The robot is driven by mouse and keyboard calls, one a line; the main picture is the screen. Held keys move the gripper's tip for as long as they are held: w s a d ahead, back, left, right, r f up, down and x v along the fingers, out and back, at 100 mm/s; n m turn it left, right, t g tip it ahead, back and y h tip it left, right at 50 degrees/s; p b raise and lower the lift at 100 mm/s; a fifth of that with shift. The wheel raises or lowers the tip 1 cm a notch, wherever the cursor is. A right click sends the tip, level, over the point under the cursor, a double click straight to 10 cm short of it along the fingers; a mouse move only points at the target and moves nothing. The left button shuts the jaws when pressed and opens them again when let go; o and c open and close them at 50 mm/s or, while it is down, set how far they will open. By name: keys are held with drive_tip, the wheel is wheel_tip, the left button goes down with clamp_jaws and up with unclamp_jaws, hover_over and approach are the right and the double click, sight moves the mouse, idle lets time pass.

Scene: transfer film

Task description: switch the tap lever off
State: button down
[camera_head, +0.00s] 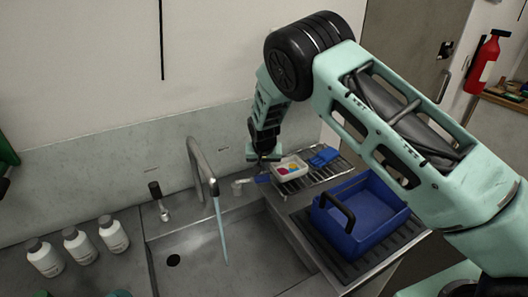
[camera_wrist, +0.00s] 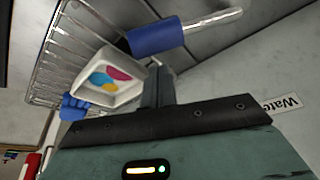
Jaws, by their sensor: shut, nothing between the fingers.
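A bent metal spout (camera_head: 201,165) stands behind the sink, and a pale blue water stream (camera_head: 221,232) runs from it. To its right is a lever with a metal rod and a blue grip (camera_head: 262,179). In the wrist view the blue grip (camera_wrist: 156,37) is just beyond my fingertips, its rod running to the upper right. My gripper (camera_head: 263,161) is shut and empty, pointing down beside the grip; its fingers also show in the wrist view (camera_wrist: 157,76). I cannot tell whether they touch the grip.
A blue tub (camera_head: 366,213) stands in front. A black-topped fitting (camera_head: 157,195) and several white bottles (camera_head: 113,235) are left.

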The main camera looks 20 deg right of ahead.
drive_tip(key=shift+s+a+f, duration=0.1)
drive_tip(key=shift+s+f, duration=0.15)
drive_tip(key=shift+s, duration=0.3)
drive_tip(key=shift+s+m, duration=0.3)
drive_tip(key=shift+m, duration=0.1)
